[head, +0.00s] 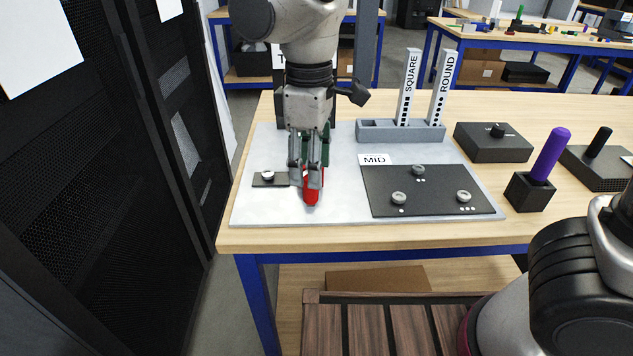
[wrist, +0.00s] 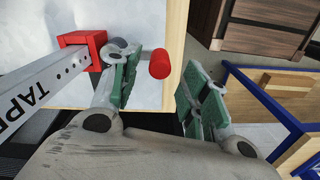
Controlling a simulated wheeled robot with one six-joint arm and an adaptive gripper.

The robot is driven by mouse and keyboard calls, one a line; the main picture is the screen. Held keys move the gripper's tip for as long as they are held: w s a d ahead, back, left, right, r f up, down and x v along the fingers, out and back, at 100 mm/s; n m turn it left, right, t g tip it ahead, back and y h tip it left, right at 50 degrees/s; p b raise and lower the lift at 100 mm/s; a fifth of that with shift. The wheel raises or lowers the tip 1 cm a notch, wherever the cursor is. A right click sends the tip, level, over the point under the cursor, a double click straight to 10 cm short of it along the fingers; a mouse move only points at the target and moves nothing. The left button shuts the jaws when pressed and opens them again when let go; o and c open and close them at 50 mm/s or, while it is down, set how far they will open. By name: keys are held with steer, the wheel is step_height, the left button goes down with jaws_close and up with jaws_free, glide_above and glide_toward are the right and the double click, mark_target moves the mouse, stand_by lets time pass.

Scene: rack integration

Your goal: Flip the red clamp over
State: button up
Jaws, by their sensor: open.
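In the head view the red clamp (head: 311,190) is a narrow upright-looking red shape at the left of the grey board, partly hidden by my gripper (head: 305,178). My gripper points down over it, with its fingers around or just behind its upper part. In the wrist view my gripper (wrist: 158,78) is open, with green pads facing each other. A red cylinder (wrist: 160,63) shows between the two fingers, with gaps on both sides. How these red parts join is hidden.
A small dark plate with a round knob (head: 268,176) lies just left of the clamp. The black MID plate (head: 432,192) with several knobs lies to the right. A grey stand (head: 400,132) holds SQUARE and ROUND bars behind. A black rack (head: 150,150) stands left.

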steer(key=shift+f, duration=2.4)
jaws_close()
